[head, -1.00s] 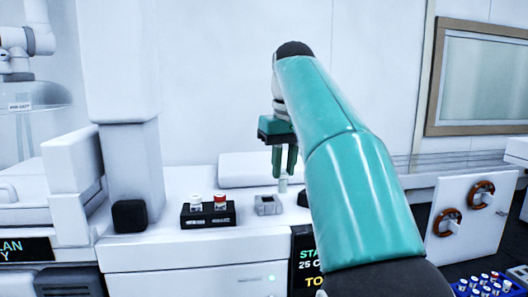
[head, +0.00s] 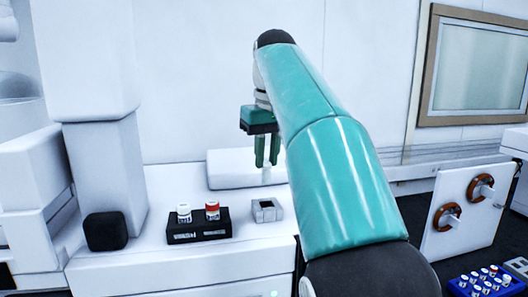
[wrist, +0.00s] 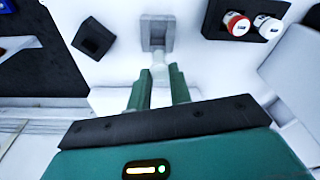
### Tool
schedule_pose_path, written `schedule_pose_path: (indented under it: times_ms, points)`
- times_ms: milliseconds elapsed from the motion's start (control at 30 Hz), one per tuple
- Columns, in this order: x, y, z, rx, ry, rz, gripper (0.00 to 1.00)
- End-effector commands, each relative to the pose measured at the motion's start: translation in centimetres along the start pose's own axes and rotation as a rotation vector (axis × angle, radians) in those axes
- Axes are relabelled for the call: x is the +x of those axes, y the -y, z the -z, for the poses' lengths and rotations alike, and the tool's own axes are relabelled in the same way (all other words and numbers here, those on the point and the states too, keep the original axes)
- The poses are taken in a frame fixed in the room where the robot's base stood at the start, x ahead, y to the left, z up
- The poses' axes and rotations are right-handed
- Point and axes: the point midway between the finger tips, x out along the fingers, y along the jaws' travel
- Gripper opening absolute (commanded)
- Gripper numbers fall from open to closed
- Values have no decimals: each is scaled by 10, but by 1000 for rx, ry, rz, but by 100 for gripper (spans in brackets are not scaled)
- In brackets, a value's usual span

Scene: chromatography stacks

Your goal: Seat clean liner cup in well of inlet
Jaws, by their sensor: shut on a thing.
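My gripper (head: 267,163) is shut on a small pale, translucent liner cup (head: 267,176), which hangs below the fingertips. In the wrist view the cup (wrist: 160,72) shows between and beyond the green fingers (wrist: 158,88). The inlet appears as a small grey square block (head: 266,215) with a well in its top, on the white instrument top. The cup is above and apart from this block in the head view. In the wrist view the block (wrist: 157,20) lies just beyond the cup. The cup's lower end is hard to make out.
A black holder (head: 198,238) with a white-capped vial (head: 184,213) and a red-capped vial (head: 212,211) stands left of the inlet. The wrist view shows a dark square block (wrist: 93,40) on the other side. A white column (head: 105,175) rises farther left.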

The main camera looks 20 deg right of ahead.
Motion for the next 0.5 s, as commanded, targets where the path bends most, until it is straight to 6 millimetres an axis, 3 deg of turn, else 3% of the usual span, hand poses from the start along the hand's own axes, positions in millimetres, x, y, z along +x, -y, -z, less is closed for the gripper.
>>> schedule_pose_path:
  times_ms: [500]
  points:
    - [35,1,-8,0,1,0,0]
